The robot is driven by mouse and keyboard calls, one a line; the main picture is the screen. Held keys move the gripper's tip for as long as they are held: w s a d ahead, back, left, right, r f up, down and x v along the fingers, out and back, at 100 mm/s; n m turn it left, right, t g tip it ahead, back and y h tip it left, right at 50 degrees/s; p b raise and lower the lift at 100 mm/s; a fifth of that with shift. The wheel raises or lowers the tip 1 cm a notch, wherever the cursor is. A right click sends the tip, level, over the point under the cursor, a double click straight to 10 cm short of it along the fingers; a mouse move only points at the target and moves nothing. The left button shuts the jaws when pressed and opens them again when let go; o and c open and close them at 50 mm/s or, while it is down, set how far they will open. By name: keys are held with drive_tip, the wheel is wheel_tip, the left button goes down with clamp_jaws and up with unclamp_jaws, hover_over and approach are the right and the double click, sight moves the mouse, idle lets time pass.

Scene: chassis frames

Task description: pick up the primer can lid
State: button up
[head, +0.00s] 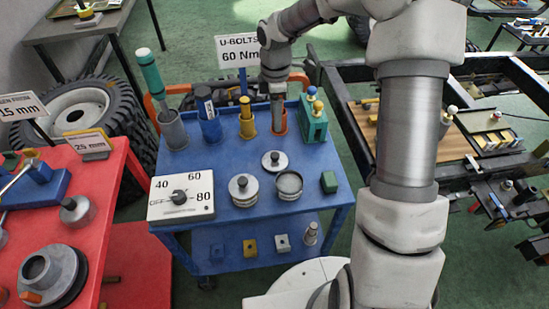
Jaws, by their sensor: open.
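A round grey lid with a dark knob (274,161) lies on the top of the blue cart, just behind an open can (289,185) with a grey inside. To the left, another can (243,188) has a similar knobbed lid on it. No label tells which is primer. My gripper (277,118) points down at the back of the cart, over or in front of the orange holder, behind the loose lid and apart from it. It is open; its fingertips are small and hard to make out.
The blue cart (335,196) has several holders along its back, with a green-handled tool (152,75) standing up at left. A green block with knobs (313,118) stands right of my gripper. A dial box (181,197) and a small green block (329,182) flank the cans.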

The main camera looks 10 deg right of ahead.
hover_over(275, 155)
drive_tip(key=f, duration=1.1)
drive_tip(key=shift+s, duration=0.35)
drive_tip(key=shift+w+f, duration=0.2)
drive_tip(key=shift+f, duration=1.4)
drive_tip(key=shift+w+f, duration=0.2)
drive_tip(key=shift+f, duration=1.4)
drive_tip(key=shift+c, duration=0.3)
clamp_jaws()
